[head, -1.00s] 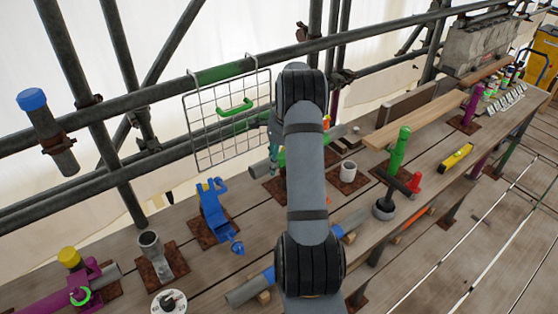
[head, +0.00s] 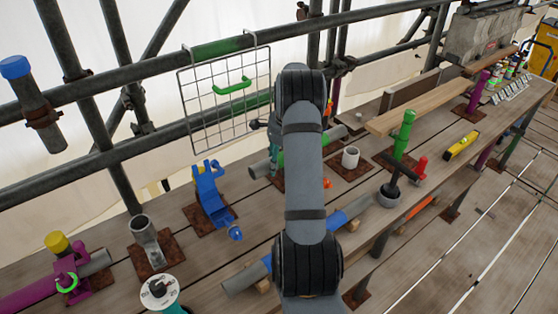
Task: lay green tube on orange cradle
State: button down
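A tube with grey ends and a green middle (head: 297,158) shows behind my arm in the head view, slanting up to the right. Its left grey end and right grey end stick out on either side of the arm. I cannot tell whether it rests on a support or is held. A small orange part (head: 327,184) shows just right of my arm, below the tube; whether it belongs to the orange cradle is unclear. My forearm covers the middle of this area. Only a dark piece beside the arm shows near my wrist, and my gripper's fingers are hidden.
A blue clamp stand (head: 212,195) and grey cup (head: 146,240) stand left. A grey tube with a blue middle (head: 335,221) lies in front. A green post (head: 403,135) and yellow level (head: 461,145) are right.

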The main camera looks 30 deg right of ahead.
jog(key=shift+w+f+b, duration=0.1)
jog(key=shift+f+b, duration=1.8)
jog(key=shift+f, duration=0.3)
jog(key=c, duration=1.2)
grip_release()
jog(key=o, duration=0.5)
jog(key=shift+o, duration=0.3)
jog(key=shift+o, duration=0.3)
jog(key=shift+f, duration=0.1)
jog(key=o, duration=0.5)
